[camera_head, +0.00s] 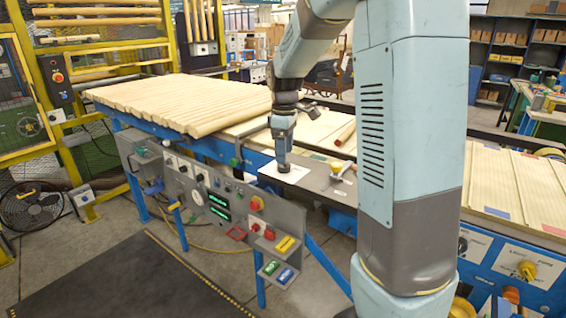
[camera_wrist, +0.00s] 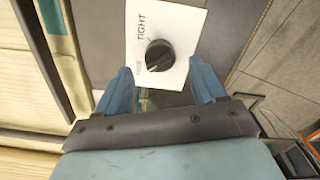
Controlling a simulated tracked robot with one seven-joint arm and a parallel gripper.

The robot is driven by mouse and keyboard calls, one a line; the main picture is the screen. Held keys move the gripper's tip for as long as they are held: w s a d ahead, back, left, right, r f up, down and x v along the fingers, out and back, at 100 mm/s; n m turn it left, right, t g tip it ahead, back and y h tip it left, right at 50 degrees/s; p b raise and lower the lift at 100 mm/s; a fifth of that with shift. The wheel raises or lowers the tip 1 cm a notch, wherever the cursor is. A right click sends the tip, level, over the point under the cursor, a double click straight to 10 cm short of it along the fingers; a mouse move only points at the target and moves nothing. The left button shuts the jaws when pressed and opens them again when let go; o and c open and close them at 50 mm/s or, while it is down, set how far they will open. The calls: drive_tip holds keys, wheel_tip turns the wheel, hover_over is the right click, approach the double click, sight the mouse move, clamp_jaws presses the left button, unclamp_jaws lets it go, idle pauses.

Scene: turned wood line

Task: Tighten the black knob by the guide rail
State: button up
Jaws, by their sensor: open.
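The black knob (camera_wrist: 159,55) is round with a raised grip bar and sits on a white plate (camera_wrist: 180,19) in the wrist view. The plate reads "TIGHT" above and left of the knob; a fainter word below is too small to read. My gripper (camera_wrist: 161,70) is open, with one blue finger to the lower left of the knob and one to the lower right, both apart from it. In the head view my gripper (camera_head: 284,162) points down over the white plate (camera_head: 297,175), and the knob cannot be made out there. I cannot tell which part is the guide rail.
A grey control panel (camera_head: 230,205) with buttons, green displays and a red knob (camera_head: 256,203) stands below the plate. Wood slats (camera_head: 180,100) lie on the line to the left.

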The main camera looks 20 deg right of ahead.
sight(284, 166)
drive_tip(key=shift+f, duration=2.15)
drive_tip(key=shift+c, duration=0.5)
drive_tip(key=c, duration=0.9)
drive_tip(key=shift+a, duration=0.25)
drive_tip(key=shift+c, duration=0.3)
drive_tip(key=shift+d, duration=0.15)
